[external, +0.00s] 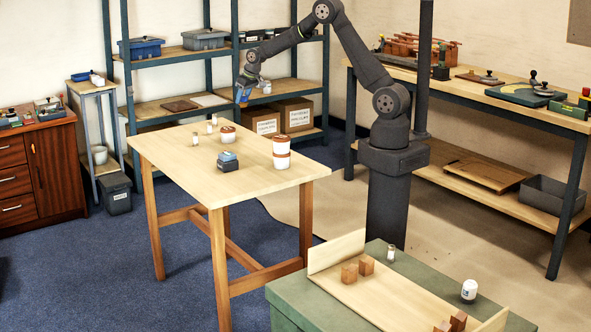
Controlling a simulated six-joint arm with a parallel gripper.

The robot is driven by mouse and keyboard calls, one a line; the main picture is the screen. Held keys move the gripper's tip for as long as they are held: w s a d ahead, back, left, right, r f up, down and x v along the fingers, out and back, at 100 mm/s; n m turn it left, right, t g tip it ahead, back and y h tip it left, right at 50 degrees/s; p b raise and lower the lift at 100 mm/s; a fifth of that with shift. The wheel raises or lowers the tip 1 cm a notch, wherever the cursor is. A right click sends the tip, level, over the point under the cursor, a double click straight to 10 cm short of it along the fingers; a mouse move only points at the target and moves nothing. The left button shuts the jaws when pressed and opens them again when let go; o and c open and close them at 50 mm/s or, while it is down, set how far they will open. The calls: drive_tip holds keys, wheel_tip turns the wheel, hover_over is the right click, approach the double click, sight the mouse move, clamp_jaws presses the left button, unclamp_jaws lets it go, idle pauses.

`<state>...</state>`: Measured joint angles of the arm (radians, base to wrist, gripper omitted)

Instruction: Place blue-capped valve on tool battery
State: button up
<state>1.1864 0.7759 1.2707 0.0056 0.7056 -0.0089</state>
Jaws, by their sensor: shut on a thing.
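My gripper (245,86) is up at the back, beyond the far edge of the light wooden table (180,150), in front of the shelving. It is shut on a small blue-topped thing, which looks like the blue-capped valve (243,94); it is small and partly hidden by the jaws. A dark block with a blue upper part, which looks like the tool battery (228,163), sits on the table near its front right. My gripper is well apart from it, farther back and higher.
Orange-and-white containers (281,153) (228,134) and small pale jars (196,139) stand on the table. Its left part is clear. Metal shelving (160,108) with bins and cardboard boxes (294,114) stands behind my gripper. A green cabinet (300,298) with wooden blocks is at the front.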

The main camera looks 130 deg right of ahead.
drive_tip(key=w+a+r+n+t, duration=0.1)
drive_tip(key=w+a+r+n, duration=0.2)
drive_tip(key=w+a, duration=0.8)
drive_tip(key=n+y, duration=0.2)
drive_tip(key=n, duration=0.2)
hover_over(221, 154)
drive_tip(key=s+a, duration=0.1)
drive_tip(key=s, duration=0.1)
drive_tip(key=shift+t, duration=0.4)
drive_tip(key=f, duration=0.5)
drive_tip(key=shift+s+f, duration=0.2)
drive_tip(key=shift+w+a+f+h, duration=0.15)
drive_tip(key=shift+w+f+h, duration=0.15)
drive_tip(key=shift+f, duration=1.85)
drive_tip(key=shift+f, duration=0.2)
drive_tip(key=o, duration=1)
drive_tip(key=shift+o, duration=0.2)
drive_tip(key=shift+r, duration=0.1)
